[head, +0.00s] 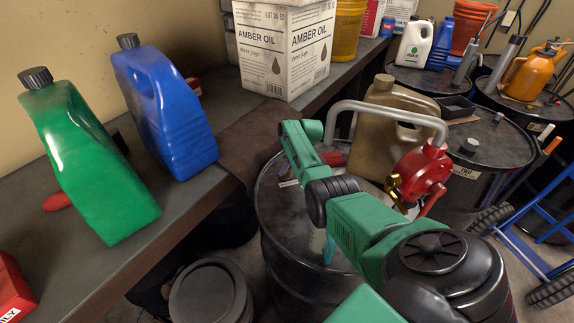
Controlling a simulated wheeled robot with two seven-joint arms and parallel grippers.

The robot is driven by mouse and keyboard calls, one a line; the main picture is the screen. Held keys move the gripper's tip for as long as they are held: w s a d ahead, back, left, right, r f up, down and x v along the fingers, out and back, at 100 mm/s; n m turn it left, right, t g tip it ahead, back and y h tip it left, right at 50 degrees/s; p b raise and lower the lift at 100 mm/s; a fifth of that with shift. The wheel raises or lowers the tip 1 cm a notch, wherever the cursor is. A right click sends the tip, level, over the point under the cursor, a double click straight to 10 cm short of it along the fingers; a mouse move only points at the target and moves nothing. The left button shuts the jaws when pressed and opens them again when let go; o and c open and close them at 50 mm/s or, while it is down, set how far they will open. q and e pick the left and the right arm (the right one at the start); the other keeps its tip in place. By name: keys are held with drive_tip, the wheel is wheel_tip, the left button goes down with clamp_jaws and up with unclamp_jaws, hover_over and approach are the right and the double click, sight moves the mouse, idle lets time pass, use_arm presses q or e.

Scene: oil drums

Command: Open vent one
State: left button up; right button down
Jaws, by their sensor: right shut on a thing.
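A black drum (281,233) stands in front of me beside the bench. Its top is partly covered by my green right arm. My right gripper (304,135) is at the far end of that arm, over the back left of the drum top. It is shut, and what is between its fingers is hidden. I cannot clearly make out vent one, which appears to be behind the hand. A red hand pump (422,172) with a curved silver pipe (388,111) stands right of the hand. My left gripper is not in view.
A tan can (383,135) stands close behind my arm. The bench (190,215) at left carries a green jug (85,160), a blue jug (165,110) and an amber oil box (285,45). More drums stand right; a blue hand truck (535,255) is at far right.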

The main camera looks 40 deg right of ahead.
drive_tip(key=shift+d+n+y+b, duration=0.1)
drive_tip(key=shift+n+y+b, duration=0.3)
drive_tip(key=shift+n+b, duration=0.55)
drive_tip(key=shift+c, duration=2)
unclamp_jaws()
wheel_tip(320, 180, up, 4)
drive_tip(key=shift+w+r+p, duration=0.15)
drive_tip(key=shift+r+p, duration=0.1)
drive_tip(key=shift+p, duration=0.15)
wheel_tip(320, 180, up, 16)
drive_tip(key=b, duration=0.3)
drive_tip(key=shift+f, duration=0.25)
drive_tip(key=shift+r, duration=0.1)
